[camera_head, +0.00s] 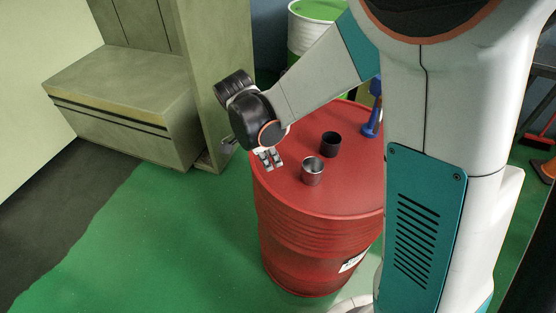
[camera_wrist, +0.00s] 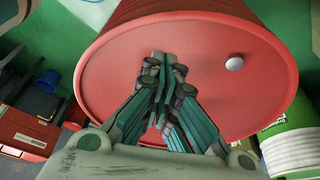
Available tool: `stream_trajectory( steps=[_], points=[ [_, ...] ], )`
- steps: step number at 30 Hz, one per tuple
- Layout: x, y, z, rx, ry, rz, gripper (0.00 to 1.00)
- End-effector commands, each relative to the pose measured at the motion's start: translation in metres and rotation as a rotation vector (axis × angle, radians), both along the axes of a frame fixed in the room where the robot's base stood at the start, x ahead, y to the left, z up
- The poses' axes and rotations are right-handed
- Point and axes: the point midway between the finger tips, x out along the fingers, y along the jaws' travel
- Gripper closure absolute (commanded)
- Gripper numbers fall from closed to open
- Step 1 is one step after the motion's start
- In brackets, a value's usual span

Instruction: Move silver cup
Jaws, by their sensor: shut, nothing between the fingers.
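The silver cup (camera_head: 312,172) stands upright on the red drum's top (camera_head: 345,185), near the front edge in the head view. My gripper (camera_head: 270,162) is to the left of the cup, over the drum's left edge, apart from the cup and empty. In the wrist view my gripper's fingers (camera_wrist: 162,75) are shut together over the red drum (camera_wrist: 110,75). I cannot make out the silver cup in the wrist view.
A black cup (camera_head: 330,144) stands just behind the silver one. A blue object (camera_head: 372,120) stands farther right on the drum. A green-and-white drum (camera_head: 308,35) is behind. A small pale round thing (camera_wrist: 234,63) shows on the red surface. Green floor at left is clear.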

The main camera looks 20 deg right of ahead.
Motion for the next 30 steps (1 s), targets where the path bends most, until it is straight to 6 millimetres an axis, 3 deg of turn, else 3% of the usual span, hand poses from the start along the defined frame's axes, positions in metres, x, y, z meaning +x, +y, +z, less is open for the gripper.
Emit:
stream_trajectory(
  steps=[14, 21, 30],
  points=[
    [0.001, -0.026, -0.090, 0.002, -0.001, -0.001, 1.00],
    [0.002, -0.058, -0.084, 0.002, 0.000, -0.001, 1.00],
    [0.002, -0.065, -0.083, 0.002, -0.001, 0.001, 1.00]
  ],
)
